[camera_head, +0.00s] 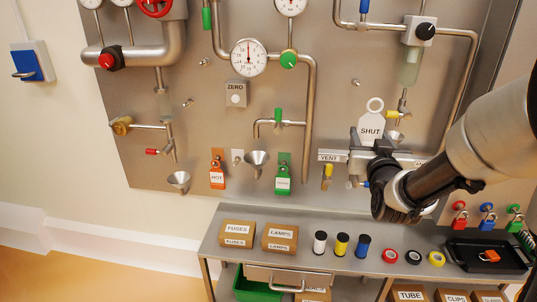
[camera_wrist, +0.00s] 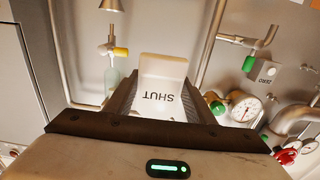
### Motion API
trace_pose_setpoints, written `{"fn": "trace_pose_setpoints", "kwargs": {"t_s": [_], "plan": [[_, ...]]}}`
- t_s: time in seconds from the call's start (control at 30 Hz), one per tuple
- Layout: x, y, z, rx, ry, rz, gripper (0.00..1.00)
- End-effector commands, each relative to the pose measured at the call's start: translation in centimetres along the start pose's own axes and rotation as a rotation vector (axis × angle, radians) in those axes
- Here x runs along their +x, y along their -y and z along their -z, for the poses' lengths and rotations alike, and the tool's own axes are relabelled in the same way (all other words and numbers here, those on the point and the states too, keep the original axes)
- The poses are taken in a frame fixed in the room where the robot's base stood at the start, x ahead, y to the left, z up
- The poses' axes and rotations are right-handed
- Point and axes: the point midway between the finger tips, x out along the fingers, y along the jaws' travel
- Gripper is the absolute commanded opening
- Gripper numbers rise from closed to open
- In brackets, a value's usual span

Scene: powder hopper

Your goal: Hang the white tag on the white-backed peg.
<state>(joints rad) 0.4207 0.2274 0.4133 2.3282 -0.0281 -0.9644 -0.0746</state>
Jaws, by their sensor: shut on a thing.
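The white tag (camera_head: 370,131), marked SHUT with a ring at its top, is upright in my gripper (camera_head: 372,148), in front of the panel. In the wrist view the tag (camera_wrist: 160,85) sits between both fingers of my gripper (camera_wrist: 163,100), its lettering upside down; its ring is not visible there. The white-backed peg (camera_head: 238,157) is on the panel, left of and slightly lower than my gripper in the head view. No tag shows on it. An orange tag (camera_head: 217,175) hangs to its left and a green tag (camera_head: 283,178) to its right.
A VENT-labelled bar (camera_head: 329,156) and pipes lie near my gripper. Below stands a bench (camera_head: 300,229) with boxes, tape rolls and a black tray (camera_head: 487,262).

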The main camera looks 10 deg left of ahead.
Motion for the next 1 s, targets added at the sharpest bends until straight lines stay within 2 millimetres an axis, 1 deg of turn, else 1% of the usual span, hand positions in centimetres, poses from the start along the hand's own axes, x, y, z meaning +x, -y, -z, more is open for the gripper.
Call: {"fn": "trace_pose_setpoints", "kwargs": {"t_s": [0.37,0.43,0.47,0.57,0.6,0.7,0.73,0.83,1.0], "plan": [[0.0,0.0,0.0,0.0,0.0,0.0,0.28],[0.0,0.0,-0.5,0.001,0.002,0.001,0.28],[0.0,0.1,-1.0,0.002,0.003,0.001,0.28],[-0.1,0.4,-3.9,0.006,0.011,0.003,0.28],[-0.2,0.5,-5.2,0.007,0.011,0.003,0.28],[-0.7,0.9,-7.9,0.005,0.009,0.0,0.28],[-0.8,1.0,-8.5,0.005,0.008,-0.001,0.28],[-1.1,1.1,-9.8,0.002,0.003,-0.005,0.28],[-1.2,1.1,-9.9,0.0,-0.002,-0.006,0.28]]}}
